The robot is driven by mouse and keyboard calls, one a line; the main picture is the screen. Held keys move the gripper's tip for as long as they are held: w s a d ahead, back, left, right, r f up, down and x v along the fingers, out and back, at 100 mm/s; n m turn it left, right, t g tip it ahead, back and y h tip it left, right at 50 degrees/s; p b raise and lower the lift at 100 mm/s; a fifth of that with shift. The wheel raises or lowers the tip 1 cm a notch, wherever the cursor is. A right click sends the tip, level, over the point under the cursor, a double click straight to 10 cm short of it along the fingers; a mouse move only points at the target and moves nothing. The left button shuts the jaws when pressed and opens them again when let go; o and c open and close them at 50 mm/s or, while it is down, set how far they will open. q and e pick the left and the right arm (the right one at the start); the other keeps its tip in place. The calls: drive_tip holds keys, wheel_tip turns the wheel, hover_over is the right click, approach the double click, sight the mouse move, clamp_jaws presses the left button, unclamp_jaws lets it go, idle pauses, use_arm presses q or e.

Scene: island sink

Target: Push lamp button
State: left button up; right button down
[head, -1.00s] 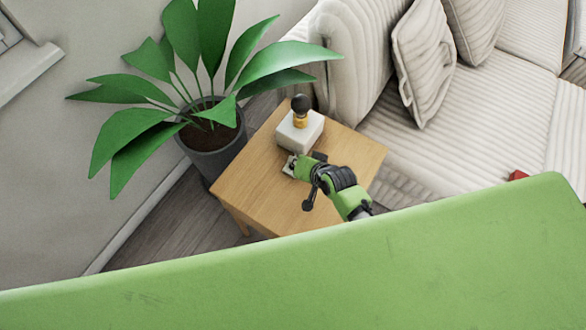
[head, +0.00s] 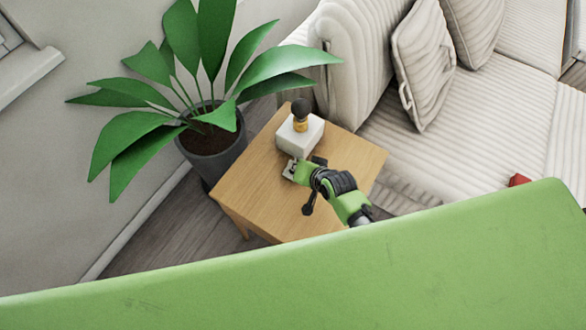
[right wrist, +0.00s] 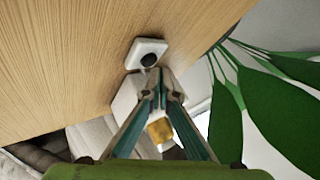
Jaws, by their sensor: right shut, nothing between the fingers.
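The lamp (head: 310,136) has a white cube base, a gold socket and a dark bulb. It stands upright on the wooden side table (head: 245,185). In the right wrist view, the lamp's white base (right wrist: 126,98) is partly behind my fingers. The button (right wrist: 149,60) is a dark round knob on a small white plate on the table, beside the lamp. My right gripper (right wrist: 160,72) is shut and empty, its fingertips close to the button; I cannot tell if they touch. In the head view my right gripper (head: 292,169) is low over the table beside the lamp. My left gripper is out of view.
A potted plant (head: 212,140) stands left of the table, its leaves reaching toward the lamp. A striped sofa (head: 480,120) with cushions stands behind and to the right. The table's front left part is clear. A green part of my own body fills the bottom of the head view.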

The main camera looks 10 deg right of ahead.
drive_tip(key=shift+f, duration=0.15)
idle(0.3)
drive_tip(key=shift+f, duration=0.45)
idle(0.4)
drive_tip(key=shift+r+p, duration=0.6)
drive_tip(key=shift+p, duration=0.05)
wheel_tip(320, 180, up, 6)
drive_tip(key=p, duration=0.6)
drive_tip(key=shift+r, duration=0.1)
